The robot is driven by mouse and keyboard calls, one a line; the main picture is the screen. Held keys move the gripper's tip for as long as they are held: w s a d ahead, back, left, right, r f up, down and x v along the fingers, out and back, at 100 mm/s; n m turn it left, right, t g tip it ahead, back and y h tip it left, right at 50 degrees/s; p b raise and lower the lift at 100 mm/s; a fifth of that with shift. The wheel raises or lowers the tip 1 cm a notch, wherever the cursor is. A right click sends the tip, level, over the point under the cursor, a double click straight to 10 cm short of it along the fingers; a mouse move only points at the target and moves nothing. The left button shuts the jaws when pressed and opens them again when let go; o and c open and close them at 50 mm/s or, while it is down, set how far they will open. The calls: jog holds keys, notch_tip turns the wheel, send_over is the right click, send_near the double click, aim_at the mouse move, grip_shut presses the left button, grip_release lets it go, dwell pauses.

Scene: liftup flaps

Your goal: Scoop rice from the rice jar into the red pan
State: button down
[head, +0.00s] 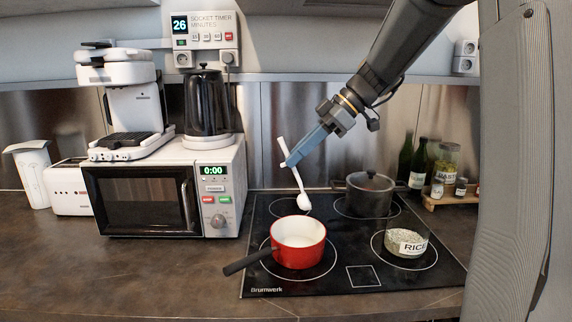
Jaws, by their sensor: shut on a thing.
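My gripper (292,158) is shut on the handle of a white spoon (297,180) and holds it above the cooktop, bowl end down. The spoon's bowl is above and behind the red pan (300,256), apart from it; I cannot tell whether it holds rice. The red pan stands on the front left burner with its dark handle pointing left. Its inside looks white, and I cannot tell whether there is rice in it. The rice jar (407,249), low, clear and labelled RICE, stands on the front right burner with pale grains inside. My gripper is up and left of it.
A dark lidded pot (368,196) stands on the back right burner of the black cooktop (330,281). A microwave (165,192) with a kettle (206,103) on top is at left. Bottles and jars (445,165) stand at right. The front left counter is clear.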

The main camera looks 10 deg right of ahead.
jog(key=shift+d+y, duration=0.4)
jog(key=shift+s+d+r, duration=0.1)
jog(key=shift+r, duration=0.2)
jog(key=a+r+h+p, duration=0.1)
jog(key=a+r+p, duration=0.1)
jog(key=p, duration=0.2)
jog(key=shift+a+h, duration=0.25)
jog(key=shift+h, duration=0.15)
jog(key=shift+w+d+f+b, duration=0.2)
jog(key=shift+f+b, duration=0.25)
jog(key=d+y+b, duration=0.1)
jog(key=d+f+b, duration=0.1)
jog(key=b, duration=0.1)
jog(key=shift+s+f+y, duration=0.15)
jog(key=shift+f+y, duration=0.1)
jog(key=shift+y, duration=0.15)
jog(key=shift+a+h, duration=0.6)
jog(key=shift+a, duration=0.15)
jog(key=w+a+f+g+h+p, duration=0.2)
jog(key=a+f+h+p, duration=0.2)
jog(key=a+h+p, duration=0.7)
jog(key=shift+w+h+p, duration=0.2)
jog(key=shift+h+p, duration=0.7)
jog(key=shift+p, duration=0.15)
